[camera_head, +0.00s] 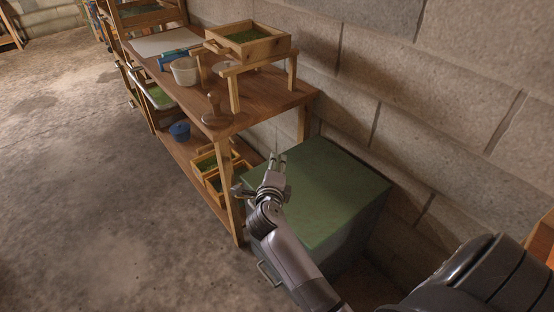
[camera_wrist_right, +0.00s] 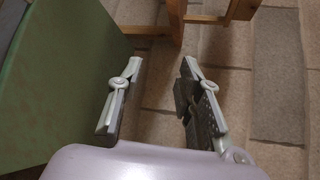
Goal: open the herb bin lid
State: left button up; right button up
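The herb bin is a green box against the block wall, right of the wooden bench. Its flat green lid (camera_head: 325,190) looks closed in the head view. A metal handle (camera_head: 265,273) sticks out low on its front side. My right gripper (camera_head: 277,161) is over the lid's left part, near the bench leg. In the right wrist view my right gripper (camera_wrist_right: 161,64) is open, its two fingers apart with nothing between them. The green bin surface (camera_wrist_right: 55,75) lies left of the fingers there, apart from them. My left gripper is not in view.
The wooden bench (camera_head: 185,100) stands close left of the bin, with a small stand holding a tray of herbs (camera_head: 247,42). Wooden boxes (camera_head: 212,160) sit on its lower shelf. The block wall (camera_head: 420,100) closes off the back. Open floor (camera_head: 80,180) lies to the left.

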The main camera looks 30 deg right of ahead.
jog(key=x, duration=0.5)
grip_shut()
dwell(0.4)
dwell(0.6)
jog(key=c, duration=0.8)
grip_release()
grip_release()
